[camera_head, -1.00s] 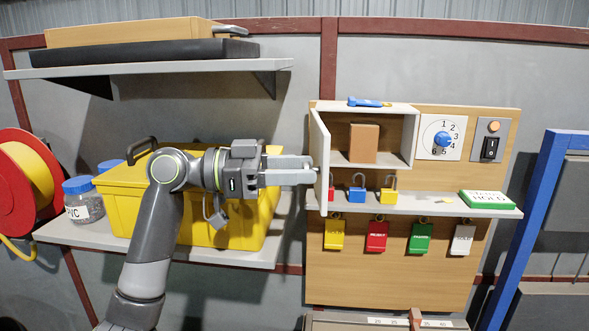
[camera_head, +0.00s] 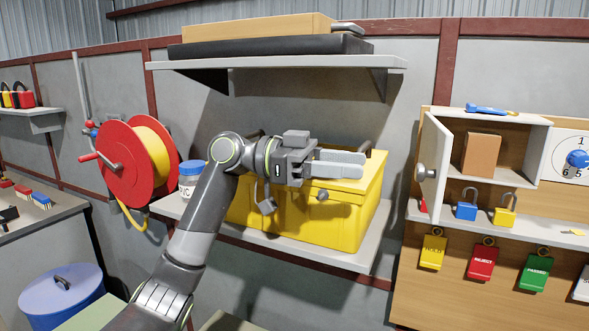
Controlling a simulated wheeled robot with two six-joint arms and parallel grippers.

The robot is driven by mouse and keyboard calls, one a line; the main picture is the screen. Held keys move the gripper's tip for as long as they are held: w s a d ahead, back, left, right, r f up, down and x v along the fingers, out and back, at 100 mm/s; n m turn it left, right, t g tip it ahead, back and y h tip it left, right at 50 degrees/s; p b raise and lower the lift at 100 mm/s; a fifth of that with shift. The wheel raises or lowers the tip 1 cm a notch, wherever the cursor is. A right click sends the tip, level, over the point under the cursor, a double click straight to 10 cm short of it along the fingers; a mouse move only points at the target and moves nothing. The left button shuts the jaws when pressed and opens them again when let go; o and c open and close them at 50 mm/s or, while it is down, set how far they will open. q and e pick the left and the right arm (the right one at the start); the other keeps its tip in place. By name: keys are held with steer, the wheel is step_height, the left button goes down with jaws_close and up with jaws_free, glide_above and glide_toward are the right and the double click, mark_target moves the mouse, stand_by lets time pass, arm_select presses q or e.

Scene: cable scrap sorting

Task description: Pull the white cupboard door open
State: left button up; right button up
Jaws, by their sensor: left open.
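The white cupboard door (camera_head: 435,160) stands swung open at the left side of the small white cupboard (camera_head: 539,154). Its round grey knob (camera_head: 426,172) faces left. A brown box (camera_head: 481,155) shows inside the cupboard. My left gripper (camera_head: 362,164) is left of the door, in front of the yellow toolbox. It points right, and a visible gap separates its fingertips from the knob. Its fingers look empty, and they overlap from this angle. My right gripper is out of view.
The yellow toolbox (camera_head: 352,215) sits on a grey shelf (camera_head: 365,259) behind my left arm. An upper shelf (camera_head: 285,62) is above. Padlocks, blue (camera_head: 467,211) and yellow (camera_head: 505,216), stand below the cupboard. A red cable reel (camera_head: 117,160) is at left.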

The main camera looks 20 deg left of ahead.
arm_select(q)
steer(key=s+a+b, duration=0.1)
steer(key=a+b, duration=0.1)
steer(key=a, duration=0.6)
stand_by(0.4)
